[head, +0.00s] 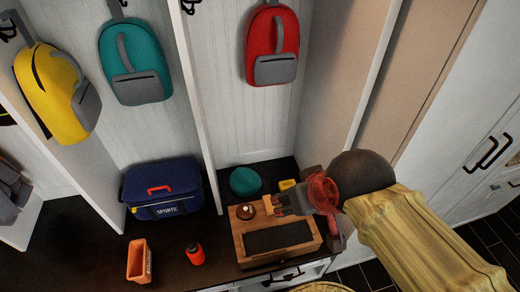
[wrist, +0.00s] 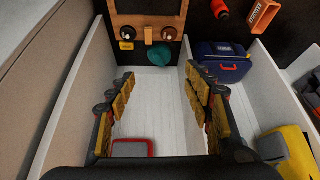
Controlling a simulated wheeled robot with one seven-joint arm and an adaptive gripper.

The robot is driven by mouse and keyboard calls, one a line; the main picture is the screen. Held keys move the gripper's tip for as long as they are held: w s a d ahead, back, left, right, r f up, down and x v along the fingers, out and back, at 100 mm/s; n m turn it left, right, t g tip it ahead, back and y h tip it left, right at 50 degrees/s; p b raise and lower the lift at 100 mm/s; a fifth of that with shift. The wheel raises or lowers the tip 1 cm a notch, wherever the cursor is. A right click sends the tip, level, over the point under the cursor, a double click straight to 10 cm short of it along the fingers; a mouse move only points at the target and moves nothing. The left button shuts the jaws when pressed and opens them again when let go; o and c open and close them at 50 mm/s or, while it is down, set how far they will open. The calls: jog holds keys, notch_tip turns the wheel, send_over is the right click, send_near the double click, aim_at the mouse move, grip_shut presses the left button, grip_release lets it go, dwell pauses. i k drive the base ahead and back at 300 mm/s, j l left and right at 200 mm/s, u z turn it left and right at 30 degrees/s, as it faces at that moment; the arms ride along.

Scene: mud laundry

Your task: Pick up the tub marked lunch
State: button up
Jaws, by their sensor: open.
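A small yellow tub (head: 287,184) sits on the dark bench near the back wall; in the wrist view it (wrist: 126,45) shows a dark marking too small to read. An orange upright tub (head: 137,262) stands at the bench's front left, with lettering on its side that I cannot read clearly; it also shows at the wrist view's top right edge (wrist: 264,14). I cannot tell which one is marked lunch.
A wooden tray (head: 310,240) with a dark panel lies below my gripper. A teal rounded item (head: 244,181) sits behind it. A navy SPORTS bag (head: 162,190) and red bottle (head: 195,254) stand left. White dividers (head: 196,95) flank the bay; a red backpack (head: 272,45) hangs above.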

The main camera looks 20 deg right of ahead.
aim_at(139, 264)
jog(key=u, duration=1.55)
jog(key=i+j, duration=0.25)
jog(key=i, duration=0.25)
jog(key=i+z, duration=0.15)
jog(key=z, duration=1.4)
